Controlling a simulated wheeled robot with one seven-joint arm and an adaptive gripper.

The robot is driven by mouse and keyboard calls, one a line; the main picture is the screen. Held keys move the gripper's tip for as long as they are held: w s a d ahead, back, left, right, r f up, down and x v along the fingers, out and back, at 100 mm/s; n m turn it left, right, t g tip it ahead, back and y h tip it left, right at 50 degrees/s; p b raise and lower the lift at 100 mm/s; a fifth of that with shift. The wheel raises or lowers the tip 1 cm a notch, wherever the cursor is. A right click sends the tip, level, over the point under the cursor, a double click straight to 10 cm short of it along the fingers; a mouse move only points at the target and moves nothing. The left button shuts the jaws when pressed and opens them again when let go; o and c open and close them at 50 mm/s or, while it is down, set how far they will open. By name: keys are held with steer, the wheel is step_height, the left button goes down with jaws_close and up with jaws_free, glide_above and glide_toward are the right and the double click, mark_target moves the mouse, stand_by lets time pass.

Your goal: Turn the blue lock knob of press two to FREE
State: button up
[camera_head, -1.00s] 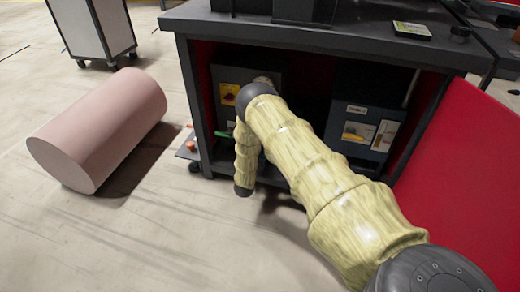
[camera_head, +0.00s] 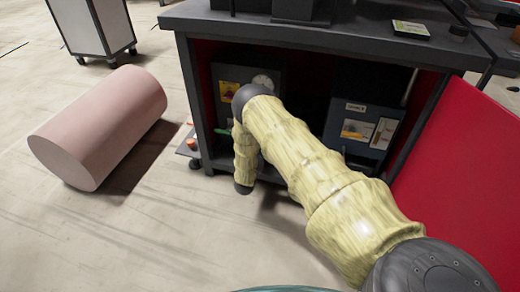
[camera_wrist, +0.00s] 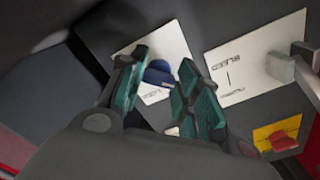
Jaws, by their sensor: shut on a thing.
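The blue lock knob (camera_wrist: 160,74) shows in the wrist view in front of a white label plate (camera_wrist: 152,95). My gripper (camera_wrist: 160,88), with teal finger pads, has one finger on each side of the knob and is shut on it. The fingers hide part of the knob and the plate's lettering, so I cannot tell which mark the knob points to. In the head view my arm hides the gripper and the knob.
Beside the knob are a white plate marked BLEED (camera_wrist: 255,62), a grey lever (camera_wrist: 285,67) and a red knob (camera_wrist: 283,140) on yellow. The dark bench (camera_head: 300,38) encloses the boxes, with a red panel (camera_head: 455,180) at right. A pink cylinder (camera_head: 95,130) lies left.

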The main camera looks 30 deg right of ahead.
steer(key=o, duration=1)
steer(key=shift+a, duration=0.1)
steer(key=v, duration=1.2)
steer(key=shift+f, duration=0.1)
